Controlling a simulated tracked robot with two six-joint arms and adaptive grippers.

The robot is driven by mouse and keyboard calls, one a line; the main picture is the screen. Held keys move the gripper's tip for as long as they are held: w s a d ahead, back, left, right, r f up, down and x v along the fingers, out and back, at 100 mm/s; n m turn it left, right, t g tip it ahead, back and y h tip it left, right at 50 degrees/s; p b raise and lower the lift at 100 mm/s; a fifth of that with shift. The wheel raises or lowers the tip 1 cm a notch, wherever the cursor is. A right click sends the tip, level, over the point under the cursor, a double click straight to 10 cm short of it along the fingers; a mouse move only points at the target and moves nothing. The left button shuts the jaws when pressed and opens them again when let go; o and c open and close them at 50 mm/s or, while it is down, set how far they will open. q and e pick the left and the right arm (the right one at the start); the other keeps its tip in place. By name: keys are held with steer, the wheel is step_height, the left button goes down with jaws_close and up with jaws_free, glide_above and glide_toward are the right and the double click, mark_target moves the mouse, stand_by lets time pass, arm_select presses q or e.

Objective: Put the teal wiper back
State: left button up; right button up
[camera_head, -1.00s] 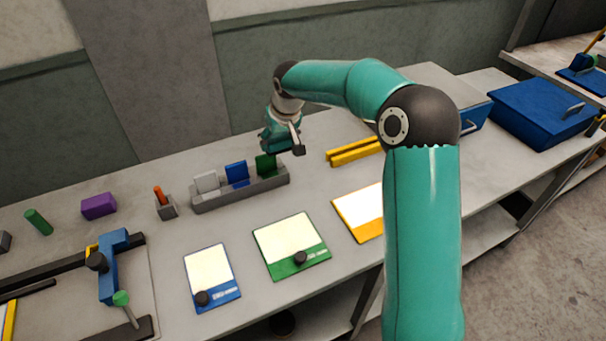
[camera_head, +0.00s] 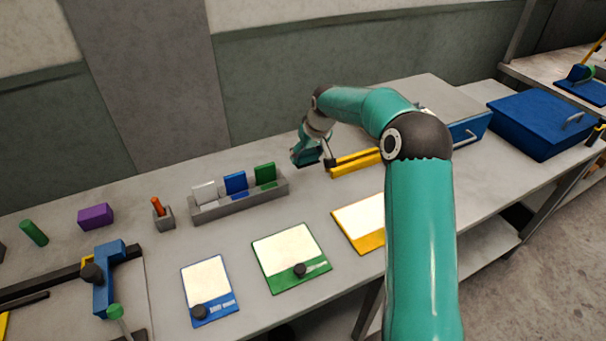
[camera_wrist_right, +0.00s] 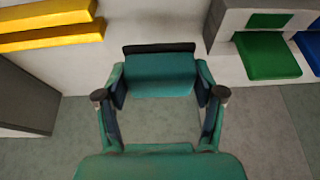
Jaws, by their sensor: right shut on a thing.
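My right gripper (camera_head: 308,160) is at the back of the bench, between the grey rack and the yellow bars. In the right wrist view the right gripper (camera_wrist_right: 160,88) is shut on the teal wiper (camera_wrist_right: 158,73), a flat teal block with a black edge on its far side. I cannot tell whether the wiper touches the bench. The grey rack (camera_head: 240,203) holds a white wiper (camera_head: 204,193), a blue wiper (camera_head: 235,182) and a green wiper (camera_head: 265,173), upright in a row. The green wiper (camera_wrist_right: 266,55) also shows in the right wrist view. My left gripper is not in view.
Yellow bars (camera_head: 350,162) lie just right of my right gripper. A small holder (camera_head: 164,219) and a purple block (camera_head: 96,216) stand left of the rack. A blue box (camera_head: 535,125) is far right.

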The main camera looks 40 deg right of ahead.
mark_target(304, 178)
step_height(304, 178, down, 7)
steer(key=shift+r+p, duration=0.1)
steer(key=shift+p, duration=0.3)
steer(key=shift+f, duration=0.2)
steer(key=o, duration=1.2)
steer(key=b+v, duration=0.1)
steer(key=v, duration=1.1)
steer(key=shift+b, duration=0.4)
steer(key=shift+s, duration=0.1)
